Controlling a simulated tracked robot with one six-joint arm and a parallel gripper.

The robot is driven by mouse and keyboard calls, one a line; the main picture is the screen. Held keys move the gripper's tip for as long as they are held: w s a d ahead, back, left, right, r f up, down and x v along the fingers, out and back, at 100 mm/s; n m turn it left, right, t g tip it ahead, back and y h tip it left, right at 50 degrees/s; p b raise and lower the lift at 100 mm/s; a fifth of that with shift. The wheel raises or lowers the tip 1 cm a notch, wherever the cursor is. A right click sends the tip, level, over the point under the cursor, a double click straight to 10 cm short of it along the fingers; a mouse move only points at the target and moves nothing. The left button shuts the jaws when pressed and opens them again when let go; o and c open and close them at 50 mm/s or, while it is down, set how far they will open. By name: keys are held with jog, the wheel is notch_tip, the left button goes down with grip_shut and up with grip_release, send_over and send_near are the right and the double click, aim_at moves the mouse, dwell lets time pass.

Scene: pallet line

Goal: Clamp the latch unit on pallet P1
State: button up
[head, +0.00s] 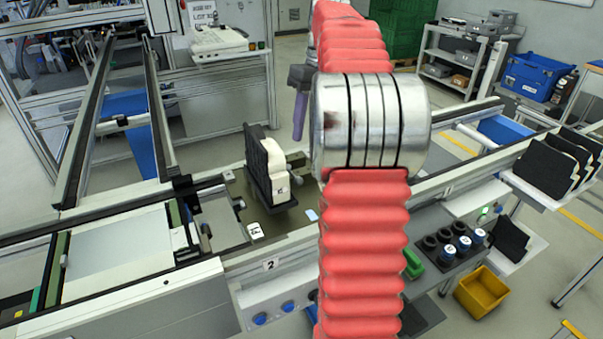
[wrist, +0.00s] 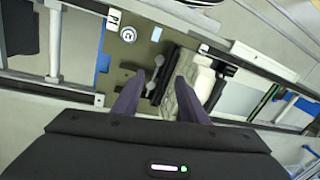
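In the wrist view the unit's white part (wrist: 203,82) lies just right of my right finger. Grey knobs and dark levers of a clamp (wrist: 150,84) show on the olive plate, between and beyond my fingers. My gripper (wrist: 157,82) has its two purple fingers apart, with nothing visibly held. In the head view one finger (head: 300,117) hangs above the pallet, partly hidden by my arm.
The conveyor rails (head: 150,110) run left and away. Black parts stand on a rack (head: 553,165) at the right. A yellow bin (head: 482,291) and dark cups with blue-topped pieces (head: 463,246) sit at the front right. My red arm hides the middle.

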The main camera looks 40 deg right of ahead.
send_near(290, 171)
jog(key=s+a+f, duration=0.1)
jog(key=f, duration=0.1)
jog(key=s+a+f, duration=0.1)
jog(key=s+f, duration=0.1)
jog(key=f, duration=0.1)
jog(key=s+f, duration=0.2)
jog(key=shift+a+f, duration=0.25)
jog(key=shift+a, duration=0.15)
jog(key=shift+c, duration=0.4)
grip_shut()
